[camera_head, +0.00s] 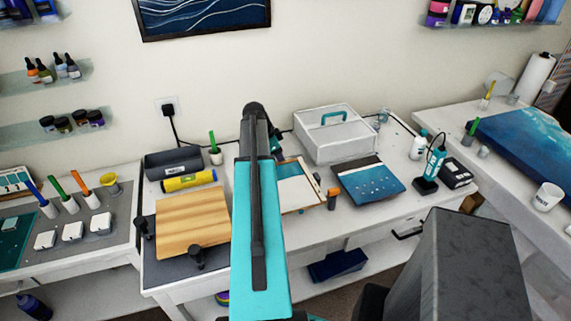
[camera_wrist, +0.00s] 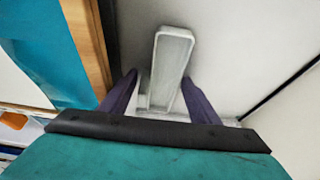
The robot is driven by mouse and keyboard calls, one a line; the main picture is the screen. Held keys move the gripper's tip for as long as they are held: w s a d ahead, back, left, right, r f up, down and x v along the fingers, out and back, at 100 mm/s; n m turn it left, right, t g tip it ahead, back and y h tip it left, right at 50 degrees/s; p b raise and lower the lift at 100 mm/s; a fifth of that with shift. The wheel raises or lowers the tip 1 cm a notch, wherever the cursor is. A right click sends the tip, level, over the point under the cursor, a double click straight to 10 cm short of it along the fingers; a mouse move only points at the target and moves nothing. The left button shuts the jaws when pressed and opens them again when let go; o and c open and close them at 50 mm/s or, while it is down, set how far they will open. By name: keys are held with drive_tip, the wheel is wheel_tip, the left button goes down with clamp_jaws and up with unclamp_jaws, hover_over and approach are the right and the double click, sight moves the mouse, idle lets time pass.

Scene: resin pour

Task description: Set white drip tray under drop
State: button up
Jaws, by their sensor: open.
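In the wrist view a long, narrow, pale grey-white tray with a raised rim (camera_wrist: 172,48), which looks like the drip tray, lies in the upper middle. Its near end reaches down between the two dark purple fingers of my gripper (camera_wrist: 158,78). The fingers are open, one on each side of the tray, with a gap visible on both sides. My gripper's wide dark and teal body hides what lies nearer. In the head view my own arm covers the gripper and the tray. I cannot make out a drop or drip point in either view.
In the wrist view a teal panel with a wooden edge (camera_wrist: 85,40) stands close on the left.

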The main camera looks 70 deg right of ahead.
idle(0.5)
drive_tip(key=c, duration=0.9)
drive_tip(key=shift+r, duration=0.1)
wheel_tip(320, 180, up, 10)
drive_tip(key=b, duration=0.3)
idle(0.8)
